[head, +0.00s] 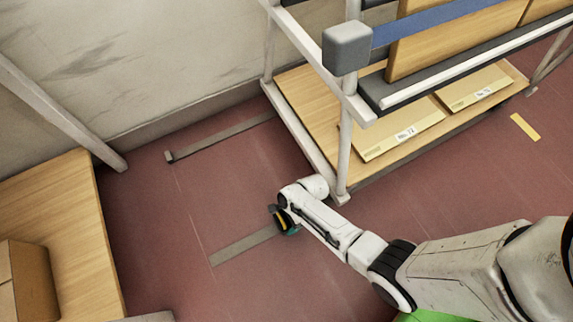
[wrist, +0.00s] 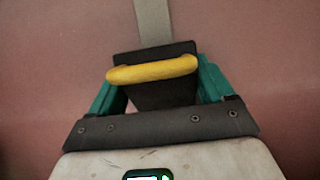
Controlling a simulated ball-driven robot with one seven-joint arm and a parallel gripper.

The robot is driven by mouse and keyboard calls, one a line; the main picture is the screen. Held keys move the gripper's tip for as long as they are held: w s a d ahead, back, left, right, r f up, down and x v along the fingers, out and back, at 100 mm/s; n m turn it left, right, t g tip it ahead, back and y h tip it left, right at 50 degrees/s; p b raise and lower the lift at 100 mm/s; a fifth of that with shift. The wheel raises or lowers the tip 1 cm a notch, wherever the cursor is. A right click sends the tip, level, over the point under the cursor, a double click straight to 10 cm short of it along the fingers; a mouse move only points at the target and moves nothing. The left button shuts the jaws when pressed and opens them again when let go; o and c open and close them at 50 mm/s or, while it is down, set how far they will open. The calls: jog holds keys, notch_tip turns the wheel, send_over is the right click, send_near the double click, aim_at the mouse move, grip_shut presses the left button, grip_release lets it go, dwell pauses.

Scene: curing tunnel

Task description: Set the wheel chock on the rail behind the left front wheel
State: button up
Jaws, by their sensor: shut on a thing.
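The wheel chock (wrist: 153,90) is dark grey with a yellow bar handle. It sits between the teal fingers of my gripper (wrist: 156,82), which is shut on it. In the head view my gripper (head: 288,224) is low over the red floor, beside the near corner post of the rack cart, and the chock is mostly hidden there. A flat grey rail (head: 243,246) runs along the floor to the gripper; it also shows in the wrist view (wrist: 153,22), straight beyond the chock. Whether the chock touches the rail, I cannot tell. The left front wheel is not clearly visible.
The rack cart (head: 302,128) carries boards and flat labelled boxes on a wooden shelf. A second rail (head: 220,137) lies farther back, with an end stop. A wooden table (head: 85,215) with a carton (head: 35,283) stands at left.

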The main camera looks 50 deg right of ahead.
jog(key=shift+r, duration=0.1)
jog(key=o, duration=1.2)
jog(key=p+v, duration=0.5)
jog(key=v, duration=0.2)
jog(key=shift+s+d+r, duration=0.1)
jog(key=shift+r, duration=0.15)
jog(key=s+d+r+n+h, duration=0.1)
jog(key=s+r+n, duration=0.2)
jog(key=r+n, duration=0.4)
jog(key=s+d+r+n+h, duration=0.2)
jog(key=r+n, duration=0.5)
jog(key=r, duration=0.4)
jog(key=s+d+r+n+h, duration=0.1)
jog(key=s+d+r+n, duration=0.1)
jog(key=s+r+n, duration=0.2)
notch_tip(320, 180, up, 5)
jog(key=shift+d+f+n, duration=0.1)
jog(key=shift+n, duration=1.5)
